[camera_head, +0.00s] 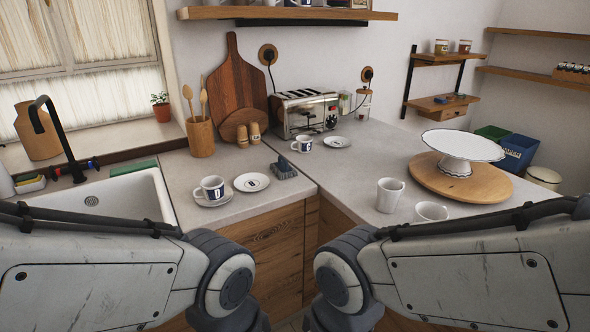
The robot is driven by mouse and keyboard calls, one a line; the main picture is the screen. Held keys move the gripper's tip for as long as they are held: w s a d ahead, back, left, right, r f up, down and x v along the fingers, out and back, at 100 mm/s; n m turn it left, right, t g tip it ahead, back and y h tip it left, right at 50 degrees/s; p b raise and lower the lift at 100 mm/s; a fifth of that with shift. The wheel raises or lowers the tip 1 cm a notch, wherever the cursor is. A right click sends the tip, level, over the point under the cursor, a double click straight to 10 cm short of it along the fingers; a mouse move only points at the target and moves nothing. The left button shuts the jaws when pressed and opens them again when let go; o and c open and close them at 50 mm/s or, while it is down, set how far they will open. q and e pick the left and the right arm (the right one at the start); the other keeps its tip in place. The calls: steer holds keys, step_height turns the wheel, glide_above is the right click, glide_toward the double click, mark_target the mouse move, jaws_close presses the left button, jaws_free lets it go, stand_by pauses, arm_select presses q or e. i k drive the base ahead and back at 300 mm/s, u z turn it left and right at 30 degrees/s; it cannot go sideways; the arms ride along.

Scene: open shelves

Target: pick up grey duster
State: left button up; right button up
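A small grey-blue object that looks like the grey duster (284,168) lies on the counter, near its front edge by the inner corner. It sits right of a small white saucer (252,182) and in front of a white mug (302,145). Nothing is touching it from my side. My two arms come in from the left and right at the bottom, and their joints are in front of the counter. Both grippers are out of the picture.
A mug (212,187) on a saucer stands left of the duster, beside the sink (115,197). A toaster (304,113) and cutting boards (240,75) stand behind. White cups (389,195) and a cake stand (463,146) are to the right. The counter just right of the duster is clear.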

mark_target(283, 170)
steer(key=k, duration=0.6)
steer(key=u, duration=0.35)
steer(key=i, duration=1.8)
steer(key=z, duration=0.6)
